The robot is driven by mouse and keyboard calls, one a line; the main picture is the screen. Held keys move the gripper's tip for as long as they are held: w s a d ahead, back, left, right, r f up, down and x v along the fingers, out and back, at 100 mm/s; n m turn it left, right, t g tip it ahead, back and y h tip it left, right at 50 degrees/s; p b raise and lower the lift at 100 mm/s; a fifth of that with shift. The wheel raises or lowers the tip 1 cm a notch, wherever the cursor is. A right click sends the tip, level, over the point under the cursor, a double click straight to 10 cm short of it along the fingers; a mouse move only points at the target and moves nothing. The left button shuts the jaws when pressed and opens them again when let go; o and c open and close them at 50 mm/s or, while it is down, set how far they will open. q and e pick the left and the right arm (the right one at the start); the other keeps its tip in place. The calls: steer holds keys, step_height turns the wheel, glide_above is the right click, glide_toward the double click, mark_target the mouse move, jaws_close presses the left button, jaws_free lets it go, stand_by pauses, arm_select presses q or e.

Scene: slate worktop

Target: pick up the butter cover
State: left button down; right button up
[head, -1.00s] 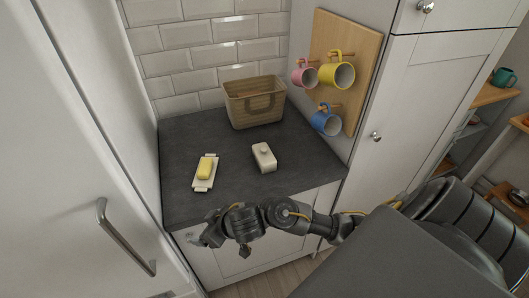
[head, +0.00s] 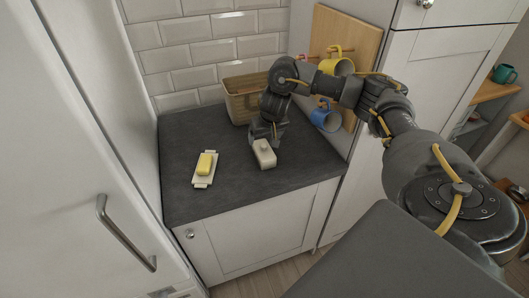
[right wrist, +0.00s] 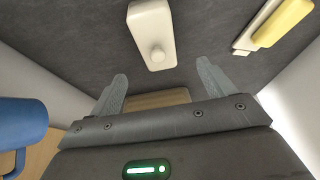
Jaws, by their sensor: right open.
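The butter cover (head: 265,157) is a cream-white, box-like lid with a round knob on top, resting on the slate worktop. It also shows in the right wrist view (right wrist: 152,20), beyond the fingertips and towards the top. My right gripper (head: 267,137) is beside the cover's far end, partly overlapping it in the head view. In the right wrist view its two fingers (right wrist: 160,72) stand wide apart with nothing between them. Whether they touch the cover cannot be told. My left gripper is not in view.
The butter dish (head: 200,184) holds yellow butter (head: 205,163) to the left of the cover. A basket (head: 238,105) stands behind, partly hidden by my arm. A yellow mug (head: 342,66) and blue mug (head: 325,118) hang on the wooden board. The worktop's front is clear.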

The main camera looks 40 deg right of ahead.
mark_target(263, 145)
steer(key=b+x, duration=0.2)
steer(key=x, duration=0.3)
steer(key=shift+s+b, duration=0.1)
steer(key=shift+b, duration=0.25)
steer(key=shift+w+d+f, duration=0.15)
steer(key=shift+w+f, duration=0.15)
steer(key=shift+f, duration=0.3)
steer(key=shift+d+x, duration=0.2)
steer(key=shift+x, duration=2.15)
steer(key=shift+c, duration=0.4)
steer(key=c, duration=1.1)
steer(key=shift+o, duration=0.2)
steer(key=shift+r, duration=0.15)
